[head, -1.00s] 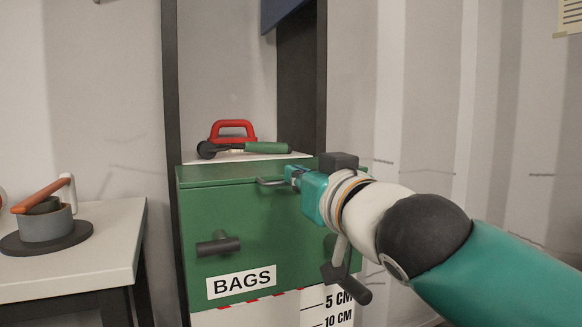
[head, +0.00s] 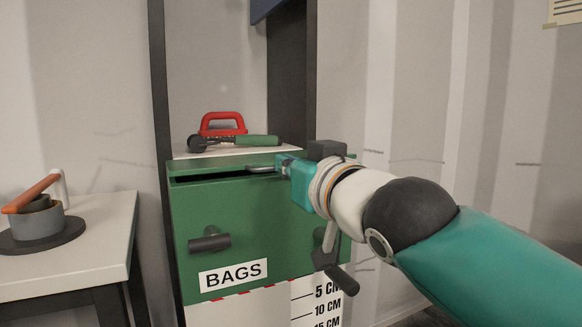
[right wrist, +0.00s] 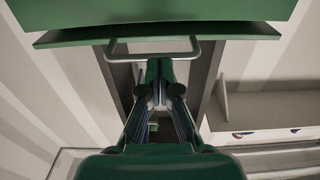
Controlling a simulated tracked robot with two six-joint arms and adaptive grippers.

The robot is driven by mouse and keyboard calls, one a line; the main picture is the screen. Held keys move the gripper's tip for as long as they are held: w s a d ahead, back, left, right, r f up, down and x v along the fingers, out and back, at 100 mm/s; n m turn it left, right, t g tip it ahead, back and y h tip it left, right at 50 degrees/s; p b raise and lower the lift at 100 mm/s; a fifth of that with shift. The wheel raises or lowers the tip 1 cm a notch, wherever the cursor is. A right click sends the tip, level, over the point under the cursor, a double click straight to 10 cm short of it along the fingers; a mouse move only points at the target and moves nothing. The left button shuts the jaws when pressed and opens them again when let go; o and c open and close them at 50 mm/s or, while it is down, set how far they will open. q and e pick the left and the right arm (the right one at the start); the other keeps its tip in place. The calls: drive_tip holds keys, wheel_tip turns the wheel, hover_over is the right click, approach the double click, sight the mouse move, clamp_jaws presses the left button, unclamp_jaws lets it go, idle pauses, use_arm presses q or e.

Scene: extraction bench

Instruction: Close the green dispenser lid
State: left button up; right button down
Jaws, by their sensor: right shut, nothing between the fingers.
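The green dispenser (head: 262,225) stands in the middle of the head view, with a BAGS label on its front. Its green lid (head: 220,165) is slightly raised, with a dark gap between it and the top of the front. A pale metal bar handle (head: 259,169) sits at the lid's front edge; in the right wrist view the handle (right wrist: 155,55) spans a green strip. My right gripper (head: 281,167) is shut and empty at the handle; its fingertips (right wrist: 160,68) show close to the bar. I cannot tell whether they touch it. My left gripper is out of view.
A red-handled tool (head: 222,123) and a green-handled tool (head: 235,141) lie on a white surface behind the lid. A black knob (head: 210,242) sticks out of the front. A side table (head: 85,245) with a grey pot (head: 38,224) stands at left.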

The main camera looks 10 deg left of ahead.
drive_tip(key=s+d+f+b, duration=0.4)
drive_tip(key=s+d+b, duration=0.1)
drive_tip(key=s+d, duration=0.15)
drive_tip(key=w+a+f+m+g+h, duration=0.15)
drive_tip(key=w+f, duration=0.25)
drive_tip(key=f, duration=0.7)
drive_tip(key=w+f+g+h, duration=0.15)
drive_tip(key=w+f, duration=0.25)
drive_tip(key=f, duration=0.8)
drive_tip(key=s+d+f+m+g+h+p, duration=0.1)
drive_tip(key=d+f+m+g, duration=0.2)
drive_tip(key=f, duration=1.2)
drive_tip(key=s+d+f+g+h, duration=0.15)
drive_tip(key=d+f, duration=0.35)
drive_tip(key=f, duration=1.1)
drive_tip(key=s+d+f+m+g+h+p, duration=0.1)
drive_tip(key=s+d+f+m+g, duration=0.3)
drive_tip(key=s+f, duration=0.7)
drive_tip(key=s+d+f+m+g+h, duration=0.1)
drive_tip(key=s+d+f+g, duration=0.3)
drive_tip(key=s+f, duration=0.7)
wheel_tip(320, 180, up, 40)
drive_tip(key=d+t+p, duration=0.1)
drive_tip(key=p, duration=3.7)
drive_tip(key=shift+s, duration=0.4)
drive_tip(key=shift+d+t+y, duration=0.1)
drive_tip(key=shift+t+y, duration=0.15)
